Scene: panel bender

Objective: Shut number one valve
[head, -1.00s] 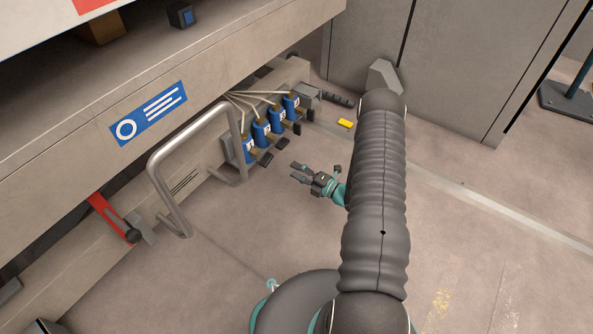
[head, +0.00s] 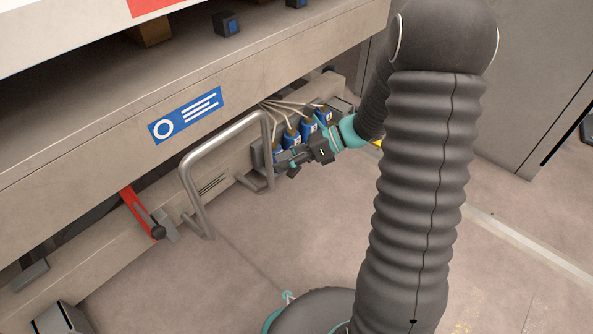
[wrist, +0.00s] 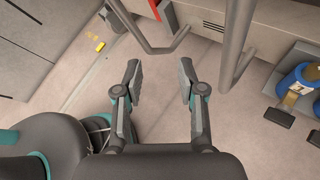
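Several blue valves with white labels stand in a row on the machine's lower front, with pale hoses above them. The nearest valve (head: 279,158) is at the left end, partly hidden by my gripper (head: 285,163). The numbers are too small to read surely in the head view. In the wrist view one blue valve (wrist: 297,83) shows at the right edge, with a brass part, a white tag and dark lever-like pieces below it. There my gripper (wrist: 161,75) is open and empty, its fingers over bare floor and apart from that valve.
A bent grey tube rail (head: 192,180) stands left of the valves, close to my gripper. A red-handled lever (head: 139,210) is further left. The floor in front of the machine is mostly clear.

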